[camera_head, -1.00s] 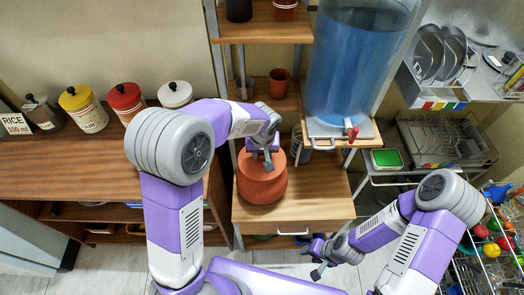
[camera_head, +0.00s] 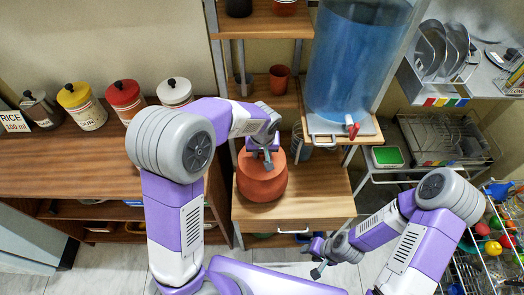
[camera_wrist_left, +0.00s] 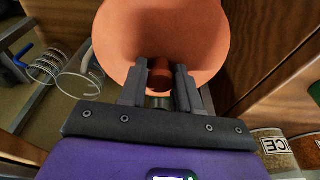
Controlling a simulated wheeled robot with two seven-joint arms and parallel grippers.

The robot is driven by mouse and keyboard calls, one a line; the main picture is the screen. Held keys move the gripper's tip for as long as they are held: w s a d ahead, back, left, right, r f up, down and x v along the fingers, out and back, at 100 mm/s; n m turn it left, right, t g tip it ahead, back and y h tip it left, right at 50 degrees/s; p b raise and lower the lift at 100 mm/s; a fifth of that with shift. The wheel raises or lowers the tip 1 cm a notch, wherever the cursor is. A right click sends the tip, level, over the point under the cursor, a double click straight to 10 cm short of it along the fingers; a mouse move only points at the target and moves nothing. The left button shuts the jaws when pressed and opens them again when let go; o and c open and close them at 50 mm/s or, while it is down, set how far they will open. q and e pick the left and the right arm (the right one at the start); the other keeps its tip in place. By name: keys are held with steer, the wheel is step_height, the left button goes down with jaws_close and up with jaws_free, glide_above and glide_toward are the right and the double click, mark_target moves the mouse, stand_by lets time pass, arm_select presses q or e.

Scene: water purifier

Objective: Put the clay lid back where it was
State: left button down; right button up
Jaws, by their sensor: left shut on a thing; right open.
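The orange clay pot (camera_head: 262,182) stands on the wooden cabinet top below the water tank. The clay lid (camera_wrist_left: 160,45) covers most of the upper middle of the left wrist view. My left gripper (camera_head: 266,160) is over the pot, shut on the knob of the clay lid (camera_wrist_left: 160,72); its fingers (camera_wrist_left: 160,85) stand on both sides of the knob. The lid appears on or right at the pot's mouth; I cannot tell whether it touches the rim. My right gripper (camera_head: 318,271) is open and empty, low in front of the cabinet.
The water tank (camera_head: 355,65) with a red tap stands right of the pot. A small clay cup (camera_head: 279,78) and a glass (camera_wrist_left: 80,75) are near. Several canisters (camera_head: 125,98) line the left counter. A dish rack (camera_head: 445,140) is at right.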

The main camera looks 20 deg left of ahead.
arm_select(q)
steer(key=c, duration=0.7)
jaws_free()
steer(key=shift+f, duration=0.1)
steer(key=p+v, duration=0.2)
steer(key=v, duration=0.5)
steer(key=shift+r, duration=0.3)
